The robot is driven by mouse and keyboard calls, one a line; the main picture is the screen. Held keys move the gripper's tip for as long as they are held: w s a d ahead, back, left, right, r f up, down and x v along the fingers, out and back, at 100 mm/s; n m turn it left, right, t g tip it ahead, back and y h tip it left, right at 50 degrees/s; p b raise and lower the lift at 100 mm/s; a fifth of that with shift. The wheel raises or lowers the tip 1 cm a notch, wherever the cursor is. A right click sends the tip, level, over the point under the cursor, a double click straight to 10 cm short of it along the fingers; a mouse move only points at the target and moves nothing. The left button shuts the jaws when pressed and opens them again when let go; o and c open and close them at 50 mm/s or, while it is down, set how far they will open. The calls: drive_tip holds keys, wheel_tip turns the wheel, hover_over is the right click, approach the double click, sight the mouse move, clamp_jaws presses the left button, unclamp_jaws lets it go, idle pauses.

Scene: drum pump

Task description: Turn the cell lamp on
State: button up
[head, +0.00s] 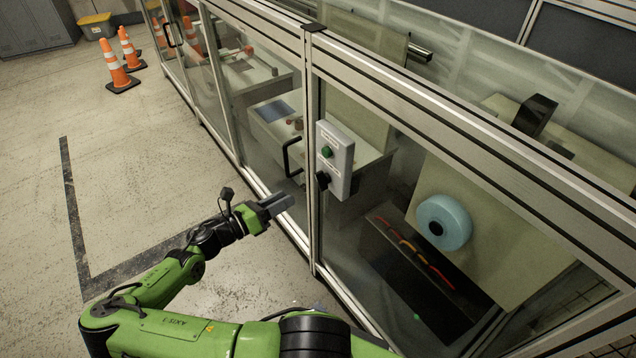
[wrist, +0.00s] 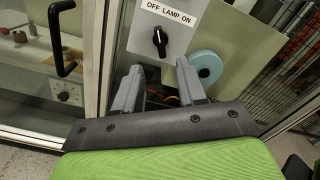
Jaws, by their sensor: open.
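A grey control box (head: 335,158) is mounted on the post of the glazed enclosure. In the wrist view the knob (wrist: 160,42) sits under a label (wrist: 177,14) reading "OFF LAMP ON". The knob looks roughly upright, with a small light mark near its top; its exact setting is hard to tell. My gripper (head: 280,204) is open and empty, below and left of the box in the head view. In the wrist view its fingers (wrist: 159,72) lie apart, below the knob and not touching it.
A black door handle (head: 291,157) stands out left of the box. Glass panels and metal frames (head: 312,150) run beside my arm. A blue roll (head: 443,222) is behind the glass. Orange cones (head: 118,72) stand far left; the floor (head: 130,180) between is open.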

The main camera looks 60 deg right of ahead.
sight(318, 181)
drive_tip(key=b+x, duration=0.2)
drive_tip(key=x, duration=1)
drive_tip(key=shift+s+a+b, duration=0.1)
drive_tip(key=shift+b, duration=0.2)
drive_tip(key=c, duration=0.7)
